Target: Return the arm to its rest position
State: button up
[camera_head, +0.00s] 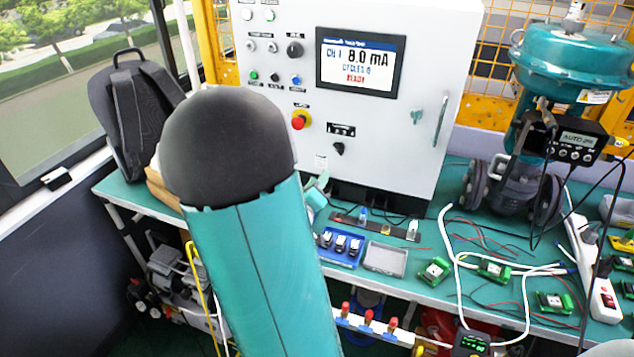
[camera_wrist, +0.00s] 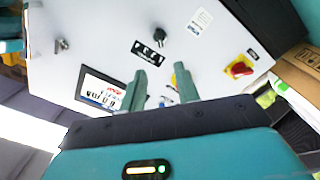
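My gripper (camera_wrist: 163,82) shows in the wrist view with its two grey-green fingers apart and nothing between them. It faces the white control cabinet (camera_wrist: 85,35), which appears upside down there. Its display (camera_wrist: 103,92) lies left of the fingers, and the red knob on a yellow plate (camera_wrist: 240,68) lies to the right. In the head view, my large teal arm link with a dark rounded end covers the centre left. It hides part of the cabinet (camera_head: 420,40) and bench, and most of my gripper.
The green bench (camera_head: 430,290) holds a blue tray of small parts (camera_head: 340,247), green circuit boards (camera_head: 434,271) and loose cables. A teal valve actuator (camera_head: 565,65) with a positioner (camera_head: 575,140) stands right. A black backpack (camera_head: 140,110) sits left by the window. A cardboard box (camera_wrist: 300,68) is near the cabinet.

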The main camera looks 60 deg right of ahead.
dwell(0.4)
jog(key=w+a+r+n+t+y, duration=0.1)
jog(key=w+a+t+y, duration=0.5)
jog(key=w+a, duration=0.5)
jog(key=w+a+r+n+t+y, duration=0.1)
jog(key=w+a+r+y, duration=0.2)
jog(key=a, duration=0.4)
jog(key=w+a+n+t+y, duration=0.1)
jog(key=w+a+y, duration=0.1)
jog(key=a+y, duration=0.35)
jog(key=s+a+r+n+g+y, duration=0.1)
jog(key=s+a+r, duration=0.1)
jog(key=a, duration=0.5)
jog(key=s+a+r+n+g+y, duration=0.1)
jog(key=s+a+n+y, duration=0.1)
jog(key=a, duration=0.5)
jog(key=s+a+r+g, duration=0.1)
jog(key=s+a, duration=0.2)
jog(key=s, duration=0.2)
jog(key=s+a+n+g, duration=0.1)
jog(key=s+a+g, duration=0.1)
jog(key=s, duration=0.3)
jog(key=shift+s+a+r, duration=0.25)
jog(key=shift+a+r, duration=0.1)
jog(key=shift+a, duration=0.1)
jog(key=shift+d, duration=0.2)
